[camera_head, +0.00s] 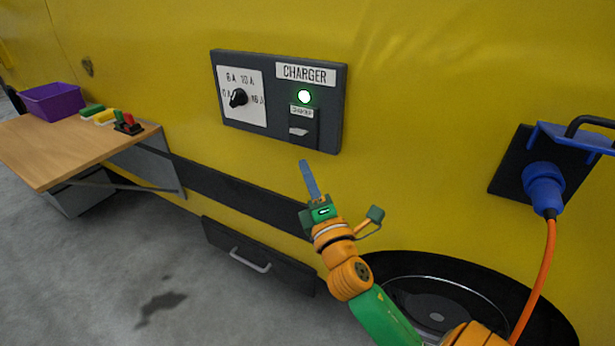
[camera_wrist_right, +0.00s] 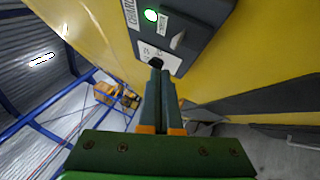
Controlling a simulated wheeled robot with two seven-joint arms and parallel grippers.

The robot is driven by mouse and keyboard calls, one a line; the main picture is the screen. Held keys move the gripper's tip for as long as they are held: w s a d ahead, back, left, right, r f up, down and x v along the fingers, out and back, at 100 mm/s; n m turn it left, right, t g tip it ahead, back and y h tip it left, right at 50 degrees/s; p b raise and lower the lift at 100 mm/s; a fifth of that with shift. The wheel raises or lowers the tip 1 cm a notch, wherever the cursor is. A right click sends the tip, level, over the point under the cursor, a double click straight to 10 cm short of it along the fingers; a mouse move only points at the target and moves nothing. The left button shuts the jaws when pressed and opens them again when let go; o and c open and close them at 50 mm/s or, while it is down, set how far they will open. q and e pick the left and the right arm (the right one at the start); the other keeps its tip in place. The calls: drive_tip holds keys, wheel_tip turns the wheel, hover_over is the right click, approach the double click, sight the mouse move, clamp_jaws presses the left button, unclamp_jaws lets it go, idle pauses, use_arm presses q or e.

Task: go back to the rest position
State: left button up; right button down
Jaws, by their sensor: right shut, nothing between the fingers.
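My right gripper (camera_head: 304,167) is shut and empty, its blue-grey fingers pointing up just below the charger panel (camera_head: 335,110) in the head view. In the right wrist view the two fingers (camera_wrist_right: 161,67) lie together, with the panel (camera_wrist_right: 205,12) beyond their tips. I cannot tell the exact gap to the panel, but I see no contact. The green lamp (camera_head: 304,97) on the panel is lit. A black knob (camera_head: 238,98) sits on the white current dial, and a switch (camera_head: 299,131) is below the lamp. My left gripper is out of view.
A blue plug (camera_head: 543,184) with an orange cable sits in a wall socket at right. A wooden table (camera_head: 45,155) at left carries a purple bin (camera_head: 54,101) and small coloured items. A dark drawer (camera_head: 225,240) with a handle is low on the yellow wall. Grey floor lies clear in front.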

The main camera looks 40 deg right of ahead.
drive_tip(key=shift+s+f, duration=0.1)
drive_tip(key=shift+s, duration=0.1)
idle(0.3)
drive_tip(key=s+a+f+m+g+y+p, duration=0.1)
drive_tip(key=a+f+m+g+y, duration=0.2)
drive_tip(key=f, duration=1.2)
drive_tip(key=s+a+f+m+g+y+p, duration=0.1)
drive_tip(key=s+f+m+g+p, duration=0.3)
drive_tip(key=f, duration=1)
drive_tip(key=s+a+f+m+g+y, duration=0.1)
drive_tip(key=s+a+f+m+g, duration=0.2)
drive_tip(key=s+f, duration=0.5)
drive_tip(key=s+a+f+m+g+y, duration=0.1)
drive_tip(key=s+a+f+g+y, duration=0.15)
drive_tip(key=s+f+g, duration=0.45)
drive_tip(key=s+a+f+m+g, duration=0.1)
drive_tip(key=s+f, duration=0.1)
drive_tip(key=s, duration=0.5)
drive_tip(key=s+a+f+m, duration=0.1)
drive_tip(key=s+f+m, duration=0.1)
drive_tip(key=s, duration=0.5)
drive_tip(key=shift+s+a+f+m+g, duration=0.3)
drive_tip(key=shift+a+f+g, duration=0.1)
drive_tip(key=shift+f, duration=0.3)
